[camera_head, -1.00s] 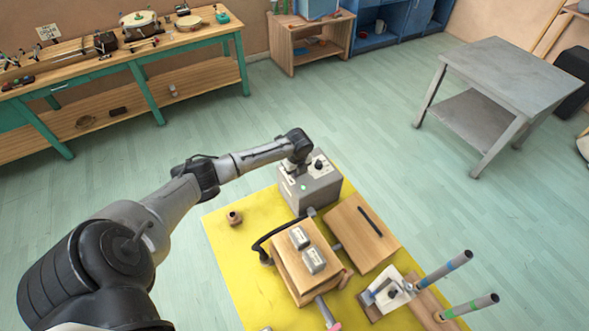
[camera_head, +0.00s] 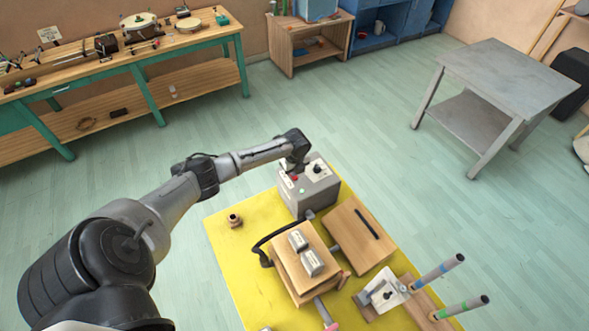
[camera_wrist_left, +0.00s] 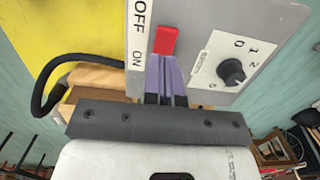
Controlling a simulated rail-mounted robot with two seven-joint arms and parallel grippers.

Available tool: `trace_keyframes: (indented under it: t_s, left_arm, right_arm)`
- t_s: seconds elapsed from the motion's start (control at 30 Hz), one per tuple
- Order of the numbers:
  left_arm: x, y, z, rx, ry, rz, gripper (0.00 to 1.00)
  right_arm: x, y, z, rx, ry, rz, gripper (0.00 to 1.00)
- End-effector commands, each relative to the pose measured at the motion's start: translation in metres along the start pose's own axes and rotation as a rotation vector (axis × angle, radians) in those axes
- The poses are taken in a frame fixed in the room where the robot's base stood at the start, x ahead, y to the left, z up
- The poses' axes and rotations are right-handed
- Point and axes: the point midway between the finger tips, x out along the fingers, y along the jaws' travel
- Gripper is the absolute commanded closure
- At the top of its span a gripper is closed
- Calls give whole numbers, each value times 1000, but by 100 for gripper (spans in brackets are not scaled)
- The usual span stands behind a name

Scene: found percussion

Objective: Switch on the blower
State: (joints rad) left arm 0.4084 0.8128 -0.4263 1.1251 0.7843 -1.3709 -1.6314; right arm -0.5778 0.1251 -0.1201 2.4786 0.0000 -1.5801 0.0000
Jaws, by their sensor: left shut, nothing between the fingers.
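The blower is taken to be the grey box (camera_head: 318,190) at the back of the yellow mat. Its panel (camera_wrist_left: 209,42) fills the upper middle of the left wrist view. A red switch (camera_wrist_left: 166,40) stands on it beside a white OFF/ON label (camera_wrist_left: 139,35); which way it is set I cannot tell. A small green spot (camera_head: 302,191) shows on the box in the head view. My left gripper (camera_wrist_left: 167,62) is shut and empty, with its purple fingertips right at the red switch's ON-side end; contact is unclear. It also shows in the head view (camera_head: 287,168). My right gripper is not in view.
A black knob (camera_wrist_left: 231,71) with a numbered dial sits right of the fingers. A black hose (camera_head: 262,247) curves beside a wooden box (camera_head: 290,270). The yellow mat (camera_head: 235,265) has free room at left.

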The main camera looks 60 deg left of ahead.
Motion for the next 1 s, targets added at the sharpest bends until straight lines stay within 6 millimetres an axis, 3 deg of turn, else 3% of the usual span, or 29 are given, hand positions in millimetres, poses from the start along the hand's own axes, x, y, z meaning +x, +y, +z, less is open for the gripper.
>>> trace_keyframes:
  t_s: [0.03,0.1,0.13,0.5,0.7,1.0]
  left_arm:
    - [-17,0,-1,2,4,-1,100]
    - [-26,-1,-4,2,8,-2,100]
    - [-28,-1,-2,3,5,-5,100]
    - [-96,-2,-2,1,7,-7,100]
    - [-114,-2,-2,1,9,-6,100]
    - [-119,-2,-3,0,10,-5,100]
  right_arm:
    - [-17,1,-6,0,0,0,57]
    - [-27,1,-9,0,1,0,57]
    - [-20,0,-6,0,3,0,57]
    - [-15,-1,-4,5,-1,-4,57]
    - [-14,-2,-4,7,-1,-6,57]
    - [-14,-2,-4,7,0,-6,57]
